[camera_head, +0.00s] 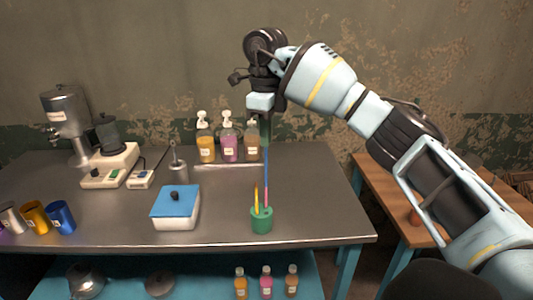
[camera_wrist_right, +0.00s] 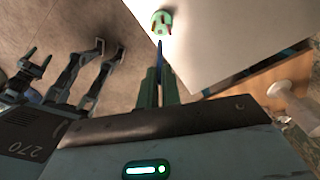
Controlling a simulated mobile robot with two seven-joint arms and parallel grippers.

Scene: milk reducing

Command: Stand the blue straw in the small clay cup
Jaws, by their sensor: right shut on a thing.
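My right gripper (camera_head: 265,133) is shut on the upper end of the blue straw (camera_head: 266,165), which hangs upright below it. A green cup-shaped holder (camera_head: 261,224) stands under the straw on the metal table, with a yellow straw (camera_head: 256,197) and a pink straw (camera_head: 266,196) in it. The blue straw's lower end meets the pink straw in the picture; I cannot tell whether it is clear of the holder. The right wrist view shows the blue straw (camera_wrist_right: 160,50) between green fingers. A small brown object (camera_head: 415,217), perhaps the clay cup, is partly hidden by my right arm.
A white box with a blue lid (camera_head: 175,201) stands left of the holder. Pump bottles (camera_head: 229,143) stand behind. A wooden table (camera_head: 385,190) is at right, across a gap.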

